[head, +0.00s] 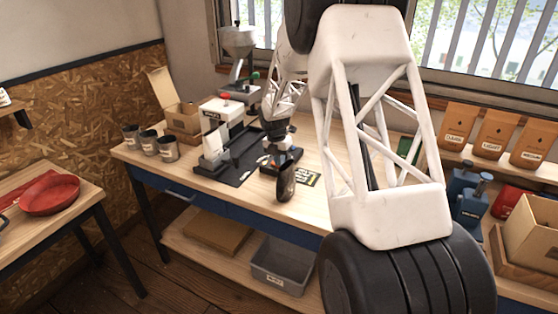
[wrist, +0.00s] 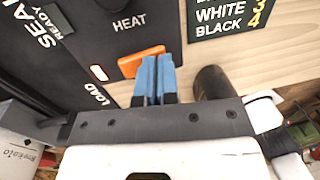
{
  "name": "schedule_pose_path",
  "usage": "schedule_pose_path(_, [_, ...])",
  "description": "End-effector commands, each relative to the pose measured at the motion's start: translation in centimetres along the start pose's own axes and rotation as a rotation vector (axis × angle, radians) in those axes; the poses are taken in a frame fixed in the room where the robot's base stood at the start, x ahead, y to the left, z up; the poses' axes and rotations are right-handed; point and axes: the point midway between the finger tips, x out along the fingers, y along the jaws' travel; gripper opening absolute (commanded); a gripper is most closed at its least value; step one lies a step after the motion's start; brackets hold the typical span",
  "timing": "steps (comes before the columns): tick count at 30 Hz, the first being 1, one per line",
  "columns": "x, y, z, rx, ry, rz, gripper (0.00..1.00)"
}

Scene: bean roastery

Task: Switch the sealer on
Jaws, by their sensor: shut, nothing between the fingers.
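The sealer shows in the head view as a white body with a red knob (head: 222,113) on a long black base. In the wrist view its black panel (wrist: 75,22) carries the words SEAL, READY, HEAT and LOAD. An orange rocker switch (wrist: 139,61) sits beside HEAT. A small light (wrist: 99,73) near it glows whitish-orange. My gripper (wrist: 158,60) has its blue fingers together and empty, with the tips at the right end of the switch. I cannot tell whether they touch it. The fingers cover part of the switch.
A dark rounded object (wrist: 212,83) is right of my fingers. A black card with white and yellow print (wrist: 232,14) lies on the wooden bench beside the panel. Several dark cups (head: 168,149) stand left of the sealer, and an open cardboard box (head: 182,118) is behind them.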

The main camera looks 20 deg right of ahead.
Motion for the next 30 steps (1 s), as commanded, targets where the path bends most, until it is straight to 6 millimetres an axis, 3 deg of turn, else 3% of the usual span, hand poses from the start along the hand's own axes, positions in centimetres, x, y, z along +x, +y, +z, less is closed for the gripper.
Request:
schedule_pose_path(1, [1.3, -0.4, -0.1, 0.001, 0.011, -0.010, 0.00])
schedule_pose_path(10, [2.0, -0.6, -0.2, 0.001, 0.017, -0.016, 0.00])
schedule_pose_path(30, [1.5, 0.9, -0.3, 0.000, 0.017, -0.015, 0.00])
